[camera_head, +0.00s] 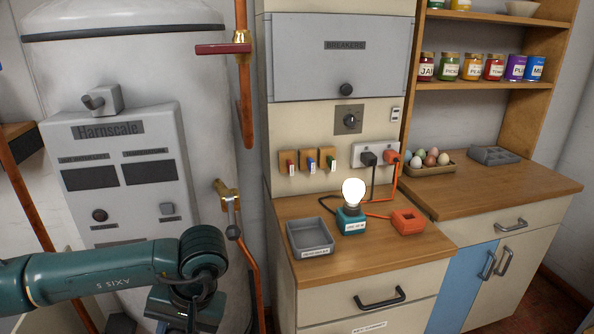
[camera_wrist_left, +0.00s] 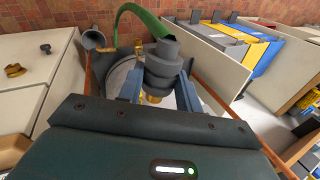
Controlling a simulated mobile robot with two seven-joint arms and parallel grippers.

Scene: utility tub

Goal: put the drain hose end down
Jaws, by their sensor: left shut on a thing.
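My left gripper (camera_wrist_left: 160,88) has its two blue fingers on either side of a dark grey stepped cylinder, which I take as the drain hose end (camera_wrist_left: 163,68). A green hose (camera_wrist_left: 140,14) arches up at its far side and bends down to the left. A brass-coloured part (camera_wrist_left: 152,98) shows low between the fingers. In the head view my left arm comes in at lower left, and its fingers and the hose end are out of frame. My right gripper is in neither view.
In the wrist view a grey funnel-shaped piece (camera_wrist_left: 94,40) stands left of the hose, and a pale round surface lies behind the fingers, partly hidden. In the head view a boiler (camera_head: 120,170) stands behind my arm, beside a wooden counter (camera_head: 350,262) with a grey tray (camera_head: 310,238).

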